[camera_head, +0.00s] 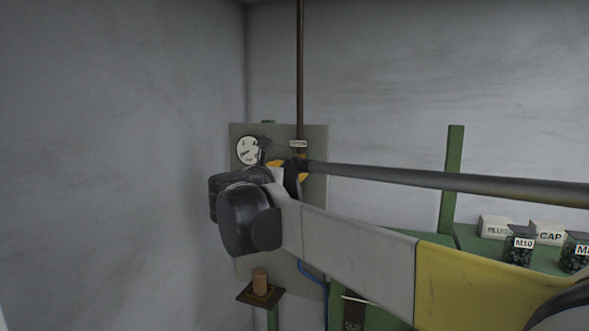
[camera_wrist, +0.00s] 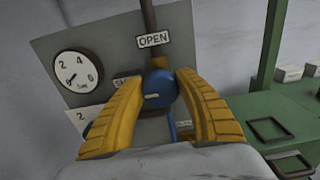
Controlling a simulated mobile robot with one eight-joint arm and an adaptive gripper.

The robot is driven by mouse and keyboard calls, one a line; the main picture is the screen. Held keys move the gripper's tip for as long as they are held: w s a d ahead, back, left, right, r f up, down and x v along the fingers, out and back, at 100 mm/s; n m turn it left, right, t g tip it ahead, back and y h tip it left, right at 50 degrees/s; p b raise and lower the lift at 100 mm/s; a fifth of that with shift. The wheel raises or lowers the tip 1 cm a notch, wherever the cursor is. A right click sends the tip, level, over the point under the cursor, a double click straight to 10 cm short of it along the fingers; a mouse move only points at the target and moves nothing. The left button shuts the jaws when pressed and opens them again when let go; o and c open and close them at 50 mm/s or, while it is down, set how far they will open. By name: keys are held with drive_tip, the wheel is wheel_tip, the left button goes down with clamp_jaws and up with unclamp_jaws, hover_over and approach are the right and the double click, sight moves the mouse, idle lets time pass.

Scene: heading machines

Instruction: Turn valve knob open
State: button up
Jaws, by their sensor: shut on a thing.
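A blue valve knob (camera_wrist: 160,88) sits on a grey panel (camera_wrist: 110,42), with a pale mark on its face. An OPEN label (camera_wrist: 153,40) is above it, and a second label (camera_wrist: 126,83), partly hidden by a finger, is to its left. My gripper (camera_wrist: 160,100) has its two yellow fingers on either side of the knob, shut on it. In the head view my arm hides the knob, and only bits of my yellow fingers show against the panel (camera_head: 318,200). A round gauge (camera_wrist: 77,79) is left of the knob; it also shows in the head view (camera_head: 248,150).
A dark vertical pipe (camera_head: 300,70) runs up from the panel. A dark horizontal bar (camera_head: 440,180) crosses in front. On the right, a green bench (camera_head: 470,240) holds boxes (camera_head: 496,227) and jars (camera_head: 520,246). A small stand (camera_head: 260,292) is below the panel.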

drive_tip(key=m+b, duration=0.1)
drive_tip(key=m, duration=0.3)
drive_tip(key=shift+d+m+b, duration=0.1)
drive_tip(key=shift+m+b, duration=0.2)
drive_tip(key=m+b, duration=0.1)
drive_tip(key=m, duration=0.3)
drive_tip(key=shift+m, duration=0.3)
drive_tip(key=m+b, duration=0.1)
drive_tip(key=m, duration=0.3)
drive_tip(key=shift+s+d+f, duration=0.1)
drive_tip(key=shift+f, duration=0.05)
drive_tip(key=shift+m, duration=2.4)
drive_tip(key=o, duration=1.2)
drive_tip(key=shift+f, duration=0.1)
